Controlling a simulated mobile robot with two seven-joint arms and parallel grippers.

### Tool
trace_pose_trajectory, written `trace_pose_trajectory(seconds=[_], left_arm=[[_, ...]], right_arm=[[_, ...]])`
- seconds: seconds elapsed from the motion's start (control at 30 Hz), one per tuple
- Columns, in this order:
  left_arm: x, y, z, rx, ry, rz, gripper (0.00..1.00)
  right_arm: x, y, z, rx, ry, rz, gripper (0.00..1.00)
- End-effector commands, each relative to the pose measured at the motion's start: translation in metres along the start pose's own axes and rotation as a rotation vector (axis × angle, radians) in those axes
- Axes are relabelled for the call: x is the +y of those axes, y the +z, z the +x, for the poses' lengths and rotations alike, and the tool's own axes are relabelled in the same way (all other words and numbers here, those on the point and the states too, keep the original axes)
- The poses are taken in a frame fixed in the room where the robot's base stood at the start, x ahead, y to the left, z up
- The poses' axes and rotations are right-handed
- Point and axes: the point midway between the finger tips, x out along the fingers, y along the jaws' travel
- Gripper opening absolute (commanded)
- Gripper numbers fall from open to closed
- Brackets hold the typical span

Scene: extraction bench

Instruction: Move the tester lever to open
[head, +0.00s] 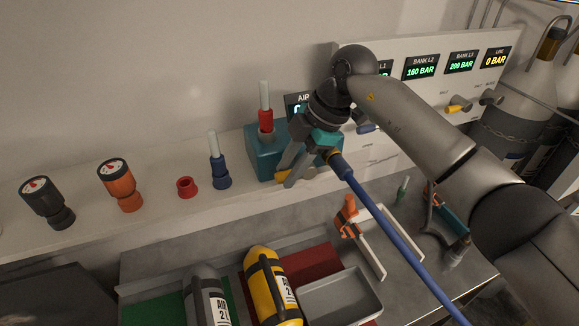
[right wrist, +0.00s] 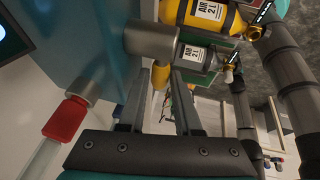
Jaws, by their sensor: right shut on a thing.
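The tester is a teal block (head: 262,150) on the white ledge, with a red-collared clear tube (head: 265,110) on its top. Its yellow lever (head: 281,175) shows at the block's lower front, partly hidden by my right gripper. In the right wrist view, the yellow lever (right wrist: 160,76) hangs below a grey cylindrical fitting (right wrist: 152,40) on the teal block. My right gripper (right wrist: 161,78) is shut on the lever, one finger on each side of it. In the head view the right gripper (head: 291,172) is against the tester's front right. My left gripper is not in view.
A gauge panel (head: 430,95) stands behind my right arm. A blue hose or rod (head: 400,240) crosses the bench. Black (head: 45,198) and orange gauges (head: 121,184) stand left on the ledge. Grey (head: 207,295) and yellow cylinders (head: 271,285) lie in front, beside a grey tray (head: 340,296).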

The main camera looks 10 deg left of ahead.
Motion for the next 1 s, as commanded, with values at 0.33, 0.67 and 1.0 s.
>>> trace_pose_trajectory(seconds=[0.33, 0.67, 1.0], left_arm=[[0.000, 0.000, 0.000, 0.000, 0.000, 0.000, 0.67], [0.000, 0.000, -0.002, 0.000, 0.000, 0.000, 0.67], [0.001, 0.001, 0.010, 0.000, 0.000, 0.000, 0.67]], right_arm=[[0.000, 0.000, -0.001, -0.001, 0.000, 0.000, 0.00], [0.000, -0.001, 0.003, -0.097, -0.006, -0.021, 0.00], [-0.002, 0.000, 0.015, -0.342, -0.022, -0.068, 0.00]])
